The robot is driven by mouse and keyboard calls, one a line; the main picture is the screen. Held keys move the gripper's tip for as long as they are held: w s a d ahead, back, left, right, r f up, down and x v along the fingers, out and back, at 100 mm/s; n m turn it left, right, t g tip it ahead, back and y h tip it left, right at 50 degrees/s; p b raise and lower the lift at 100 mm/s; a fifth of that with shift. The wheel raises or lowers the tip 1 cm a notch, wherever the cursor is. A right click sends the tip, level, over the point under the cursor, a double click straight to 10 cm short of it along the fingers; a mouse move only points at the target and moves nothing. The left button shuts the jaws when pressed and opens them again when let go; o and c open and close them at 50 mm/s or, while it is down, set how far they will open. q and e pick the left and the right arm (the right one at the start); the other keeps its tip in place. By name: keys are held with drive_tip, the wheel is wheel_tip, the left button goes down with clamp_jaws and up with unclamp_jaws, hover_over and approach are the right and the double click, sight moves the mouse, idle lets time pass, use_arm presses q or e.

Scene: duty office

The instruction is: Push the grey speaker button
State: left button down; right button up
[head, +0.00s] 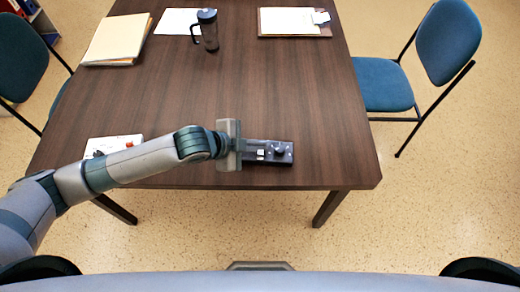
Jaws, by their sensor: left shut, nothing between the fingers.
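A dark box-shaped device (286,159) lies near the table's front edge, with a round dark knob on its right part and small light parts left of it. My left arm reaches in from the left, and my left gripper (252,148) is at the left part of this device. The gripper is shut with nothing held. Its body hides the device's left end, and I cannot tell whether the fingertips touch it. A white panel (97,145) with a red button lies at the table's left, partly hidden by my arm. I cannot pick out a grey speaker button for certain. My right gripper is not in view.
The brown wooden table (320,110) is mostly clear in the middle. A dark mug (209,30), folders (117,38), a paper sheet (176,21) and a clipboard (290,21) lie toward the back. Blue chairs stand left and right (380,85).

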sight(257, 155)
use_arm(q)
drive_tip(key=shift+f, duration=0.15)
drive_tip(key=shift+f, duration=0.3)
drive_tip(key=shift+f, duration=0.3)
idle(0.8)
drive_tip(key=shift+r, duration=0.15)
drive_tip(key=shift+r+p, duration=0.6)
drive_tip(key=shift+p, duration=0.4)
drive_tip(key=shift+r, duration=0.1)
wheel_tip(257, 155, up, 6)
drive_tip(key=p, duration=0.6)
drive_tip(key=shift+p, duration=0.35)
idle(1.4)
